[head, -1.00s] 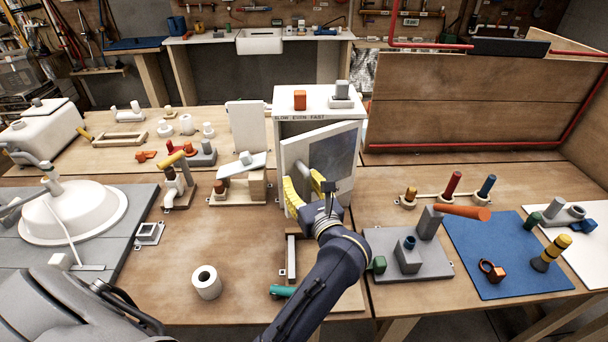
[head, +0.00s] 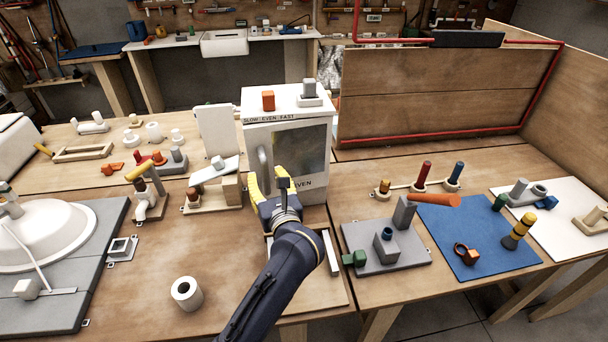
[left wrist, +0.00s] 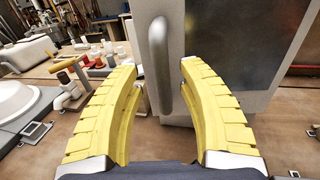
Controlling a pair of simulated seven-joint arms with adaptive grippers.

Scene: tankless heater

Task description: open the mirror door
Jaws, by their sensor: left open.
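The mirror door (head: 301,153) is on the front of a white cabinet (head: 287,101) at the middle of the bench. It looks shut or nearly shut, with a dark mirror panel and a grey vertical handle (head: 264,165) on its left side. My left gripper (head: 267,180) is open in front of the door, low by the handle, its yellow fingers pointing at it. In the left wrist view, the handle (left wrist: 161,65) shows between the open fingertips (left wrist: 161,80); I see no finger closed on it. The mirror (left wrist: 235,40) fills the upper right there. My right gripper is out of view.
A white upright panel (head: 217,131) stands to the left. A grey fixture board (head: 400,262) and a blue mat (head: 480,245) lie to the right. A white roll (head: 187,292) stands at front left.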

